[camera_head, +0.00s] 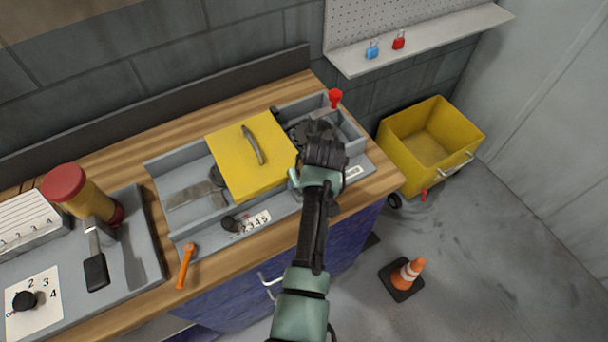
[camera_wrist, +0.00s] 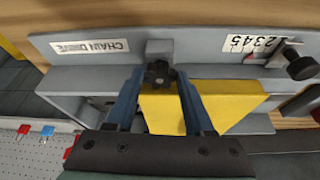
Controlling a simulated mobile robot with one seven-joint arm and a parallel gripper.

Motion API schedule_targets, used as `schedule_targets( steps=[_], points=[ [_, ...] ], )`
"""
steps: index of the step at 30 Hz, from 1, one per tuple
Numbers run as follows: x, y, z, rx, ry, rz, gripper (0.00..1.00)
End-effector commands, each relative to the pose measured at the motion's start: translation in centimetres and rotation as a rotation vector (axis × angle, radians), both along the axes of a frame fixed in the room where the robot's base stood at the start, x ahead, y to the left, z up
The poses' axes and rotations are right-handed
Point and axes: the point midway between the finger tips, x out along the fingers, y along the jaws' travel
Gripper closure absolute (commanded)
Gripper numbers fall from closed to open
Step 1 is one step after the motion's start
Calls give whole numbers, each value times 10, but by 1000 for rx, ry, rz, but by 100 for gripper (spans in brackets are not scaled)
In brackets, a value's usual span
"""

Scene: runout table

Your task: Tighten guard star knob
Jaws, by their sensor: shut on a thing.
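The black star knob (camera_wrist: 159,73) sits at the front edge of the grey machine housing in the wrist view, beside the yellow guard (camera_wrist: 222,103). The two blue fingers of my gripper (camera_wrist: 160,82) stand on either side of the knob and are shut on it. In the head view my gripper (camera_head: 324,150) is over the right part of the machine and hides the knob. The yellow guard (camera_head: 236,165) with its dark handle (camera_head: 252,146) lies over the middle of the grey housing (camera_head: 182,249).
A red knob (camera_head: 335,97) stands at the housing's right end. A numbered scale (camera_head: 253,223) with a black knob (camera_head: 231,223) is at the front. An orange-handled tool (camera_head: 185,265) lies near the table edge. A yellow bin (camera_head: 443,115) and a cone (camera_head: 408,274) stand on the floor.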

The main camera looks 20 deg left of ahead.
Motion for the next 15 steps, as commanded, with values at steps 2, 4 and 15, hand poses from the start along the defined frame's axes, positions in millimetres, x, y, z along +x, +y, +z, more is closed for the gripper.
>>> schedule_targets(
  steps=[2,4,15],
  points=[
    [-1,1,2,0,0,-47,100],
    [-1,1,2,-1,-1,-84,100],
    [-1,2,1,2,-1,-184,100]
  ],
)
